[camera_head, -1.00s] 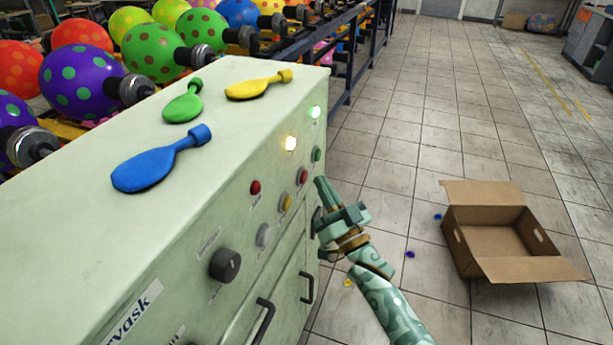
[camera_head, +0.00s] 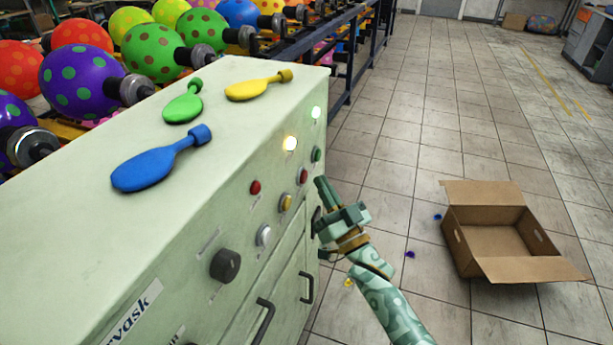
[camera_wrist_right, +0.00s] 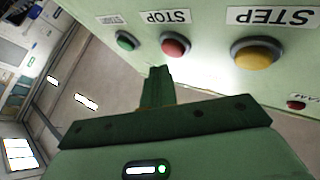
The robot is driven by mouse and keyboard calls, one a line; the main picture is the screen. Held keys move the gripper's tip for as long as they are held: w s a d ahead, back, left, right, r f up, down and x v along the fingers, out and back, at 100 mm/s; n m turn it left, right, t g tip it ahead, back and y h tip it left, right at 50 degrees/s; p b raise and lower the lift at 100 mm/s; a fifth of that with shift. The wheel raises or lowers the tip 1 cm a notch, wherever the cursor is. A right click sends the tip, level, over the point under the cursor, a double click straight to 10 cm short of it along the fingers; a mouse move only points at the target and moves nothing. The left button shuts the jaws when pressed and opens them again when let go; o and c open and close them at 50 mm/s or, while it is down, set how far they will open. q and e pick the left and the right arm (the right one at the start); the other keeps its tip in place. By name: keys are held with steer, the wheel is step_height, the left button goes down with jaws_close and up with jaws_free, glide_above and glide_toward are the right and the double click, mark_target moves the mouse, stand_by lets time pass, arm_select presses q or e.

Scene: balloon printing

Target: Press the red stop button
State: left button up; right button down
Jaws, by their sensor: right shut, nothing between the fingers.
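The red stop button (camera_head: 303,175) is on the front panel of the pale green cabinet, between a green button and a yellow one. In the right wrist view the red button (camera_wrist_right: 175,46) sits by the STOP label (camera_wrist_right: 166,17). My right gripper (camera_head: 321,184) is shut and empty, its fingers pointing at the panel just right of the red button. In the wrist view the shut fingertips (camera_wrist_right: 157,72) end just below and left of the button, with a gap between them in the picture. The button face is uncovered. My left gripper is not in view.
The green button (camera_wrist_right: 126,40) and the yellow button (camera_wrist_right: 256,53) flank the stop button closely. An open cardboard box (camera_head: 463,262) stands on the floor at right.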

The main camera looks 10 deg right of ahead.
steer(key=shift+a, duration=0.1)
stand_by(0.3)
steer(key=shift+w+a, duration=0.25)
steer(key=shift+a, duration=0.05)
steer(key=shift+w+a, duration=0.3)
steer(key=shift+a, duration=0.15)
stand_by(0.8)
steer(key=shift+s+d+p, duration=0.3)
steer(key=shift+s+d, duration=0.3)
steer(key=shift+d, duration=0.25)
